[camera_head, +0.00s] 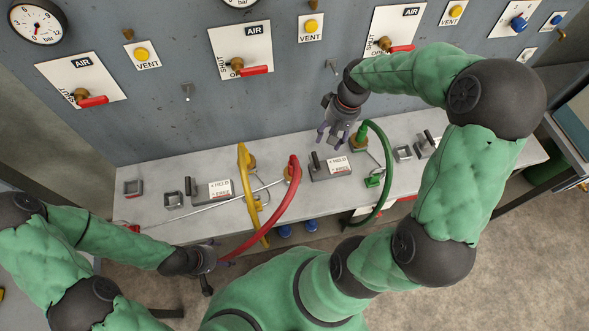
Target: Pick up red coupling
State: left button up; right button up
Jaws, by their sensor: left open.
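A red hose (275,222) arcs from a brass fitting on the bench down toward the front edge. Its upper red end (294,166) stands at the fitting, and its lower end reaches my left gripper (222,258). No separate red coupling can be made out clearly; the lower hose end is small and partly hidden by the gripper. My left gripper is open at the bench's front edge, beside that lower end. My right gripper (337,132) hangs above the back of the bench, left of the green hose; its finger gap is unclear.
A yellow hose (247,185) stands left of the red one, and a green hose (386,165) at the right. Labelled grey blocks (330,172) and small square holders (133,188) sit on the bench (150,215). The wall panel (150,100) carries gauges and red-handled valves.

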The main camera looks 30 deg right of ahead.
aim_at(288, 172)
jog(key=j+z, duration=0.25)
jog(key=j, duration=0.2)
jog(key=k+j+z, duration=0.25)
jog(key=j, duration=0.15)
jog(key=j+z, duration=0.1)
jog(key=j, duration=0.15)
jog(key=i+j+z, duration=0.15)
jog(key=j, duration=0.1)
